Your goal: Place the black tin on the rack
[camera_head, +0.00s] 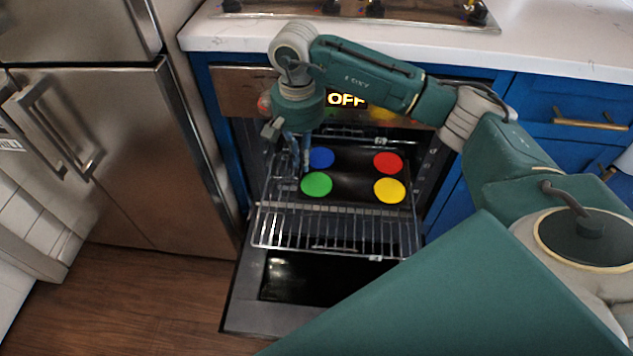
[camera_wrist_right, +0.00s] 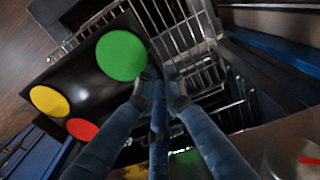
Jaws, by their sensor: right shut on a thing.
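The black tin (camera_head: 350,177) has blue, red, green and yellow rounds and lies over the rack inside the open oven. In the right wrist view the tin (camera_wrist_right: 85,75) shows its green, yellow and red rounds; the blue one is not visible. My right gripper (camera_head: 301,165) is shut on the tin's left edge, beside the blue and green rounds. Its fingertips (camera_wrist_right: 161,80) are near the green round. The wire rack (camera_head: 330,232) sticks out of the oven. I cannot tell if the tin touches the rack. My left gripper is not in view.
The oven door (camera_head: 250,305) hangs open below the rack. A steel fridge (camera_head: 110,150) stands to the left and blue cabinets (camera_head: 570,115) to the right. The white countertop (camera_head: 420,40) is above the oven. The front part of the rack is bare.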

